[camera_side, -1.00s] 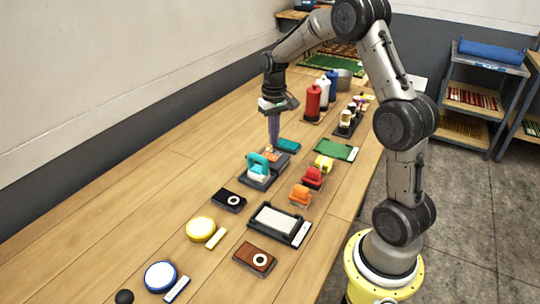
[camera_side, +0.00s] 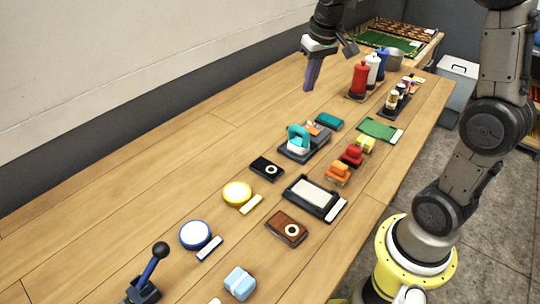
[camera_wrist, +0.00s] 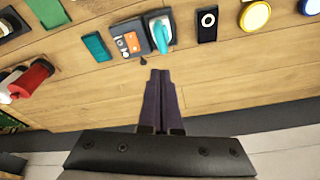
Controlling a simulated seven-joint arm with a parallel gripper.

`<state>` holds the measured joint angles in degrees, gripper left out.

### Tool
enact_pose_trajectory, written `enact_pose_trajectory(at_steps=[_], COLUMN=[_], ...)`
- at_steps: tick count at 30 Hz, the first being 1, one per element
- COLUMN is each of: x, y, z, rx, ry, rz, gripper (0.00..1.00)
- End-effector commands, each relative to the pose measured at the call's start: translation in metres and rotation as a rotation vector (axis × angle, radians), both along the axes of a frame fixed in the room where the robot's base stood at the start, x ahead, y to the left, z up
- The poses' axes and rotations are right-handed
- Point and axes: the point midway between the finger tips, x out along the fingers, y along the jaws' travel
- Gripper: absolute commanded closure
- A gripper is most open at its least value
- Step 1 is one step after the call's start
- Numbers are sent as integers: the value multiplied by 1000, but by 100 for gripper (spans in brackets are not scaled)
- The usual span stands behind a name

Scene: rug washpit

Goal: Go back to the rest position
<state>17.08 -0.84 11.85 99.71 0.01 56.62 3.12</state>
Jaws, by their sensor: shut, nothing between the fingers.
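My gripper (camera_side: 311,74) hangs above the back part of the wooden table in the side view, its purple fingers pointing down and clear of every object. In the wrist view my gripper (camera_wrist: 160,76) shows its two fingers together with nothing between them. Below it, towards the top of the wrist view, is the dark tray (camera_wrist: 131,40) with an orange item and a teal-handled tool (camera_wrist: 162,35). The same tray (camera_side: 292,154) and tool (camera_side: 298,138) stand on the table in the side view.
Red, white and blue bottles (camera_side: 361,78) stand at the back right. Discs, dark boxes, small blocks and a framed pad (camera_side: 313,195) lie along the table. A lever (camera_side: 148,275) stands at the front. The table's left side is bare, beside a wall.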

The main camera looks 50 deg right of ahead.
Motion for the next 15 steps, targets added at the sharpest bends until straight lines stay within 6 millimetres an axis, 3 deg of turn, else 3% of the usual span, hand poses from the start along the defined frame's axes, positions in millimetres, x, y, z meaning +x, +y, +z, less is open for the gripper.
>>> enact_pose_trajectory(at_steps=[1,3,7,11,15], x=[-14,-34,-78,-126,-172], y=[18,38,71,95,111], z=[18,34,53,56,43], rx=[-12,-24,-41,-51,-59], ry=[-40,-84,-164,-233,-289], rz=[36,80,160,237,306], gripper=[100,100,100,100,100])
